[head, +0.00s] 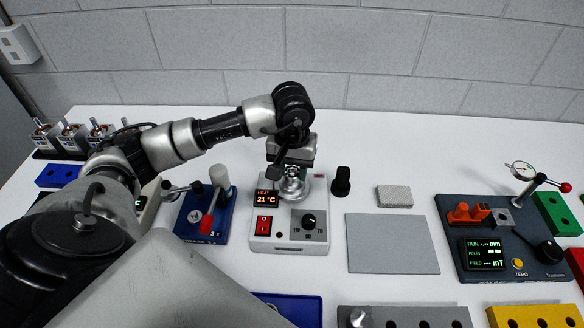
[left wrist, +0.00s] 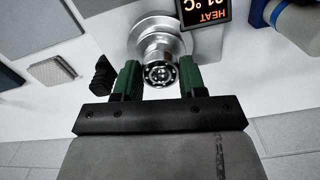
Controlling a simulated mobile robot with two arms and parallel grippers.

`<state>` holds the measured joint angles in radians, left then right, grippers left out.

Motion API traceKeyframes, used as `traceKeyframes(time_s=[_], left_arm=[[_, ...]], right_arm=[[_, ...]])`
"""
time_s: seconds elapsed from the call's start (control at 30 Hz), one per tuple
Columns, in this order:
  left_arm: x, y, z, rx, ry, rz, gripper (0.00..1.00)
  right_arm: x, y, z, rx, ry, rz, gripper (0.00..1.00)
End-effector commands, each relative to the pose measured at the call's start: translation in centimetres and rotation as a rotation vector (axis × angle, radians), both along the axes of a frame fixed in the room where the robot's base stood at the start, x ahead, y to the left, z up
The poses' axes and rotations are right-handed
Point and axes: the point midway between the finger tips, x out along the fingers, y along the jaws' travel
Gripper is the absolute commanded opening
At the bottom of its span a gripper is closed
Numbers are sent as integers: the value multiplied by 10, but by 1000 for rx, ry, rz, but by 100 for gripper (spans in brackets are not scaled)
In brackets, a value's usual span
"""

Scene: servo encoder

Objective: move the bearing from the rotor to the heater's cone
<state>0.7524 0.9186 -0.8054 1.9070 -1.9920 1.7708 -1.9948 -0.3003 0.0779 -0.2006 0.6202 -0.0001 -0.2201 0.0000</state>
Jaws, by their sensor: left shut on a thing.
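The heater (head: 290,238) is a white box with a display reading HEAT 21 °C, a red switch and a black knob. Its silver stepped cone (head: 292,188) stands at the back, under my left gripper (head: 292,166). In the left wrist view, the bearing (left wrist: 160,74) is a small ring with visible balls between the green fingers of my left gripper (left wrist: 160,80). The gripper is shut on it. The bearing lines up with the silver cone (left wrist: 152,30) behind it; I cannot tell whether they touch. I cannot make out the rotor for certain. My right gripper is not in view.
A blue stand (head: 205,222) with a red-handled tool is left of the heater. A black knobbed piece (head: 341,182), a grey mat (head: 392,243) and a light block (head: 395,196) lie to its right. A tester (head: 510,250) with a dial gauge stands further right.

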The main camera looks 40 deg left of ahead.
Motion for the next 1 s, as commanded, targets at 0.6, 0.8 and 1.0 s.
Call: traceKeyframes(time_s=[0.6,0.8,1.0], left_arm=[[0,0,0,0,0,0,83],[0,0,0,0,0,0,88],[0,0,0,0,0,0,88]], right_arm=[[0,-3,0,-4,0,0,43],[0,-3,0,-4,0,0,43],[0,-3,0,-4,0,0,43]])
